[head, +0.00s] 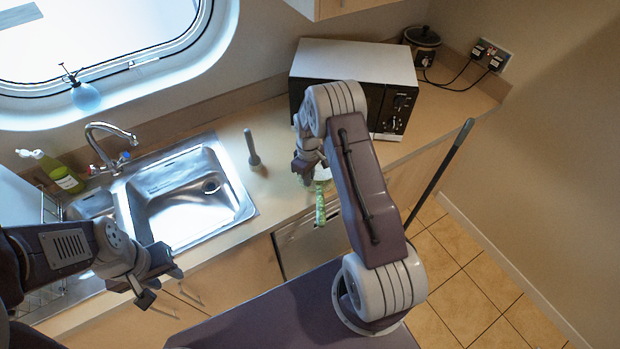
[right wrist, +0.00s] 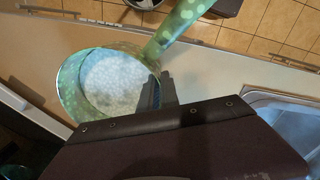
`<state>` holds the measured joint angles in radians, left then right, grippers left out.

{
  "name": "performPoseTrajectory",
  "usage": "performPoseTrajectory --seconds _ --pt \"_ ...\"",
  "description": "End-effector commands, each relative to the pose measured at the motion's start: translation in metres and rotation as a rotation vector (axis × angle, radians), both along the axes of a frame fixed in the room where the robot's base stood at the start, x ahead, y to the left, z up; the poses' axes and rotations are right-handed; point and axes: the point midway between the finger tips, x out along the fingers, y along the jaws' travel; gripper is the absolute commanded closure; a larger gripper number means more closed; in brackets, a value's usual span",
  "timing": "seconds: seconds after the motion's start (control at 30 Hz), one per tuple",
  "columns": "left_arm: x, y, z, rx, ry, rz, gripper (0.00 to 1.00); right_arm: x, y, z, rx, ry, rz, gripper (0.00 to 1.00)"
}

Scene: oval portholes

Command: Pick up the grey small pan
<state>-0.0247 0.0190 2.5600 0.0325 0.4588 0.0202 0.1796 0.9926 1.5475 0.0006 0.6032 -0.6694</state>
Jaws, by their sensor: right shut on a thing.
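The only small pan I can make out (head: 322,173) is green and spotted outside, not plain grey. In the right wrist view its round inside (right wrist: 112,85) is pale grey-white, and its green spotted handle (right wrist: 178,28) points to the upper right. My right gripper (right wrist: 155,95) is shut on the pan's rim close to the handle. In the head view my right gripper (head: 303,170) is over the counter and partly covers the pan. I cannot tell whether the pan touches the counter. My left gripper (head: 160,284) is open and empty, in front of the sink.
A microwave (head: 357,75) stands behind the pan. A steel sink (head: 185,200) lies to the left, with a grey upright object (head: 252,150) between. A soap bottle (head: 62,175) stands by the tap. A dark pole (head: 440,175) leans at the right. Tiled floor (head: 475,290) is clear.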

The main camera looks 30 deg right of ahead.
Motion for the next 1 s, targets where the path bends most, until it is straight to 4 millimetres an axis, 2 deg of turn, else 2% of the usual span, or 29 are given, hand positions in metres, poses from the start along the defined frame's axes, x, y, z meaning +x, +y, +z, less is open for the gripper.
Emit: performPoseTrajectory --seconds 0.37,1.0 --pt "0.0 0.0 -0.016 0.0 0.0 0.0 0.64 0.002 0.0 0.035 -0.002 -0.008 0.001 1.0" --pt "0.0 0.0 -0.039 0.0 0.0 0.0 0.64 -0.061 -0.046 0.083 -0.003 -0.007 -0.002 1.0"
